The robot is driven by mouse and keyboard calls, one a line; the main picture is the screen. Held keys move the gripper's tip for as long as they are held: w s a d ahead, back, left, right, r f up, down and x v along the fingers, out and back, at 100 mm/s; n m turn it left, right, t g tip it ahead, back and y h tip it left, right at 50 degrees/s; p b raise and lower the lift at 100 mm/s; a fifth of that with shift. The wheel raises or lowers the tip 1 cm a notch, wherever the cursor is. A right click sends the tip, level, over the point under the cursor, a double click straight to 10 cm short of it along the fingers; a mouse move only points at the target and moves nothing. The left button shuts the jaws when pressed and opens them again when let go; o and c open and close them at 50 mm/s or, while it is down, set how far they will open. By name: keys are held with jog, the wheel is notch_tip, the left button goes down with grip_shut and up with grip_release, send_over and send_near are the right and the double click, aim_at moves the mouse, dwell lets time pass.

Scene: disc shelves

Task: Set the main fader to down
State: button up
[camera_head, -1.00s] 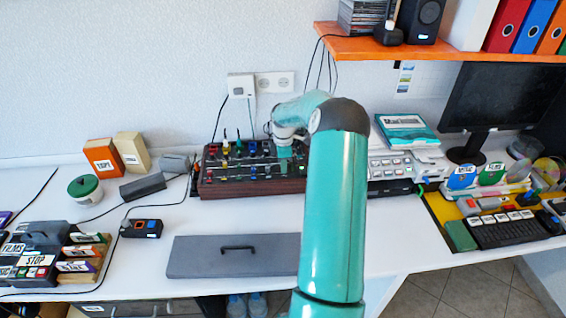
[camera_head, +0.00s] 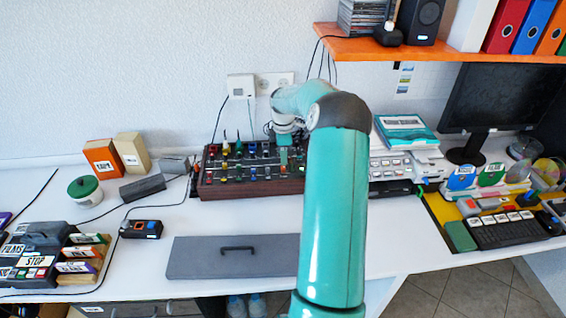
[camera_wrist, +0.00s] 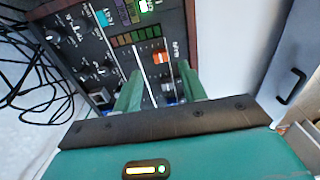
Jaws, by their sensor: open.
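The mixer (camera_head: 255,184) is a dark console with wooden sides, standing against the wall in the head view. My gripper reaches down over its right part; my arm covers some of it. In the wrist view, the mixer panel (camera_wrist: 112,42) shows knobs, coloured buttons and pale fader slots. An orange fader cap (camera_wrist: 160,57) lies beside small lettering, probably the main fader; I cannot read it surely. My gripper (camera_wrist: 160,70) is open, its two green fingers apart, with the orange cap showing between and just beyond the tips. A blue and white cap (camera_wrist: 167,88) also shows between the fingers.
Black cables (camera_wrist: 35,60) lie beside the mixer. A grey panel with a handle (camera_head: 235,256) lies in front of it on the white desk. A printer-like device (camera_head: 393,163) stands close on the right. An orange shelf (camera_head: 440,53) hangs above right.

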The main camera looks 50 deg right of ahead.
notch_tip(320, 180, up, 9)
jog(key=shift+f, duration=0.2)
dwell(0.5)
jog(key=s+a+r+m+t+h, duration=0.1)
jog(key=a+r, duration=0.4)
jog(key=a, duration=0.4)
jog(key=s+a+r+m, duration=0.1)
jog(key=a+r+m, duration=0.1)
jog(key=a+r, duration=0.5)
jog(key=s+a+r+m+t+h, duration=0.1)
jog(key=s+a+r, duration=0.1)
jog(key=a, duration=0.9)
jog(key=s+a+m+t+y, duration=0.2)
jog(key=s+a+m, duration=0.4)
jog(key=s+a, duration=1)
jog(key=shift+s+a+f+t, duration=0.25)
jog(key=shift+s+t, duration=0.55)
jog(key=shift+s, duration=0.45)
